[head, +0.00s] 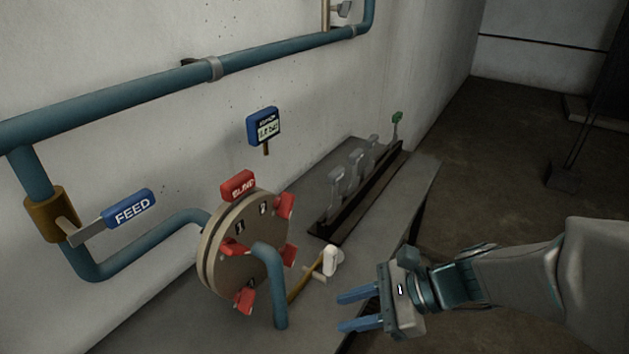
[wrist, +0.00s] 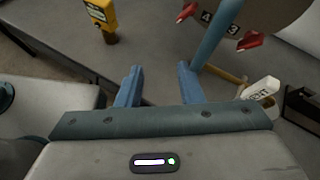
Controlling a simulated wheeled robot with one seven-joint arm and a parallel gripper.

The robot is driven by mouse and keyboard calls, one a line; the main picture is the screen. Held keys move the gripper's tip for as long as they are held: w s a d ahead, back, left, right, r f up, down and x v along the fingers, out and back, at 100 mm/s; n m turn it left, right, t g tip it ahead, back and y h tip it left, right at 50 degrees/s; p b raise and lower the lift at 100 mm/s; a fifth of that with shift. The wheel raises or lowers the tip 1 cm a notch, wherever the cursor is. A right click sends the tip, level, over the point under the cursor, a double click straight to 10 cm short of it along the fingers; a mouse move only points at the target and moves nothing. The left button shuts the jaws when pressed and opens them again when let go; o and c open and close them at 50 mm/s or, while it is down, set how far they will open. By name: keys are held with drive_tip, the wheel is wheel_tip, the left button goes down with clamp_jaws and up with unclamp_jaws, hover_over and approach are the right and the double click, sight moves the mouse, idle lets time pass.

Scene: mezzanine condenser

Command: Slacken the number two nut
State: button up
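A round flange (head: 215,262) stands upright on the bench, with several red wing-shaped nuts around its face and a red BLIND tag (head: 238,186) on top. A plate marked 2 (head: 263,208) is at its upper right, and the red nut (head: 285,206) closest to it is at the rim. A plate marked 1 (head: 240,227) is to its left. The wrist view shows red nuts (wrist: 250,40) beside plates 4 and 3. My gripper (head: 342,312) is open and empty, right of the flange and apart from it; its blue fingers also show in the wrist view (wrist: 160,82).
A blue pipe (head: 278,300) bends down in front of the flange. A white-handled lever (head: 330,260) stands between flange and gripper. A yellow box (wrist: 101,16) is ahead.

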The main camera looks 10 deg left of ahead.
drive_tip(key=w+a+r+m+t+y+p, duration=0.1)
drive_tip(key=w+a+r+m+t+y, duration=0.15)
drive_tip(key=w+m, duration=0.3)
drive_tip(key=m+t+y+p, duration=0.1)
drive_tip(key=m+t+y, duration=0.2)
drive_tip(key=m+t, duration=0.35)
approach(292, 207)
drive_tip(key=shift+m+g+h, duration=0.25)
drive_tip(key=shift+m+g, duration=0.25)
drive_tip(key=shift+g, duration=0.3)
drive_tip(key=x, duration=0.3)
drive_tip(key=p+x, duration=0.1)
drive_tip(key=x, duration=0.1)
drive_tip(key=r+p+x, duration=0.1)
drive_tip(key=x, duration=0.2)
drive_tip(key=shift+w+a, duration=0.2)
drive_tip(key=shift+w, duration=0.3)
clamp_jaws()
